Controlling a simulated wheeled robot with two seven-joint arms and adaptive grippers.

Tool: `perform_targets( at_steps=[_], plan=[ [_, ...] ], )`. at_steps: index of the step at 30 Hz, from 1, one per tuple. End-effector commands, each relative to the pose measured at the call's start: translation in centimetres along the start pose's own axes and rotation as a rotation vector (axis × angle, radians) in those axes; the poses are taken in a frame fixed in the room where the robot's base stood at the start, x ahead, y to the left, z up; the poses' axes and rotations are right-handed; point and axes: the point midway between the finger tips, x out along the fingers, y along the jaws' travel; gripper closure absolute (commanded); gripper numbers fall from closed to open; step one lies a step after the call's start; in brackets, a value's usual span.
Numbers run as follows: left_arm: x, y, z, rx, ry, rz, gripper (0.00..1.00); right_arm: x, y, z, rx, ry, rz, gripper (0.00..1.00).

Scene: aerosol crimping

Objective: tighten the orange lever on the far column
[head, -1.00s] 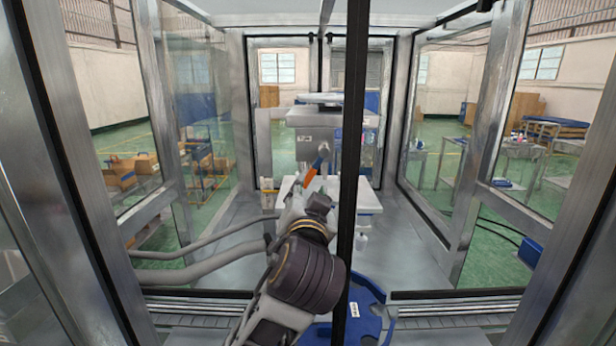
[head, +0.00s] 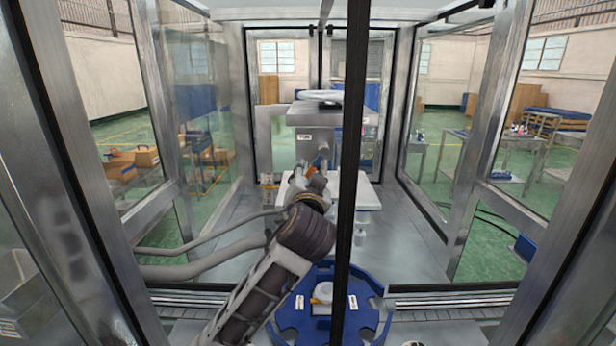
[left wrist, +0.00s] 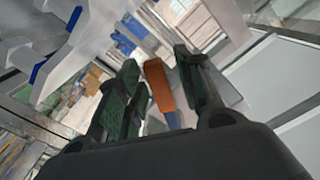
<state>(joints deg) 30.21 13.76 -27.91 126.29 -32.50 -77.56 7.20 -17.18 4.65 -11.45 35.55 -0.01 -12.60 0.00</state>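The orange lever (head: 312,170) is on the far column (head: 305,146) of the machine, near the centre of the head view. My left gripper (head: 303,180) is at the lever and partly covers it. In the left wrist view the orange lever (left wrist: 158,86) lies between the two dark fingers of my left gripper (left wrist: 160,82). The fingers are apart, one on each side of the lever, and the right finger looks very close to it. I cannot tell whether either touches. The lever's far end and pivot are partly hidden. My right gripper does not show.
A round handwheel (head: 322,96) tops the machine. A white plate (head: 360,196) sits below its head. A blue round base (head: 366,318) stands in front. A dark upright post (head: 350,200) crosses the view. Glass panels and metal frames enclose both sides.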

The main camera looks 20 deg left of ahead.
Motion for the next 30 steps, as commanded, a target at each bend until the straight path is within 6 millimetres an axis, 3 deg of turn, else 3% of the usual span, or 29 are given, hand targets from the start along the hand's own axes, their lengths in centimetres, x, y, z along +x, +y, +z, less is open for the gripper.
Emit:
perform_targets(
  at_steps=[5,13,30],
  plan=[
    [-0.01,0.00,0.02,0.000,0.000,0.000,0.66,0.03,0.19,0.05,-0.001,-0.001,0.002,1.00],
    [-0.03,0.01,0.01,0.000,0.000,0.000,1.00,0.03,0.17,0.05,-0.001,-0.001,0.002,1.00],
    [0.63,0.11,-0.20,0.017,0.001,0.000,1.00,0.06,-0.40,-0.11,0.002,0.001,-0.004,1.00]
  ],
)
